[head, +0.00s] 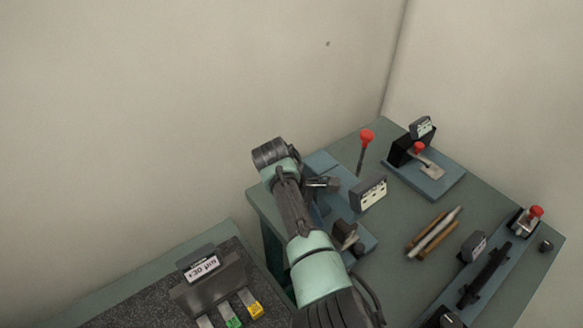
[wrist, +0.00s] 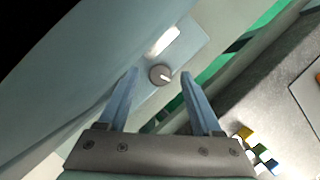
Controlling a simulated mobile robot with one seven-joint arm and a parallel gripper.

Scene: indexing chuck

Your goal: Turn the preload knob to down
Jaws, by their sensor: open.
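A round grey knob (wrist: 159,74) with a white pointer line sits on a light blue plate (wrist: 190,45) in the wrist view. Its line points to the right in that picture. A pale label (wrist: 164,41) beside it is not readable. My gripper (wrist: 159,77) is open, with one finger on each side of the knob in the picture. I see no finger contact and cannot tell the remaining distance. In the head view my arm covers much of the blue machine (head: 322,162), and I cannot make out the knob there.
A red-balled lever (head: 366,138), a labelled block (head: 369,193) and a red-knobbed fixture (head: 419,149) stand on the green table (head: 395,246). Rods (head: 434,234) lie mid-table. A dark bench (head: 130,305) at lower left holds a sign (head: 201,267) and coloured blocks (head: 234,322).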

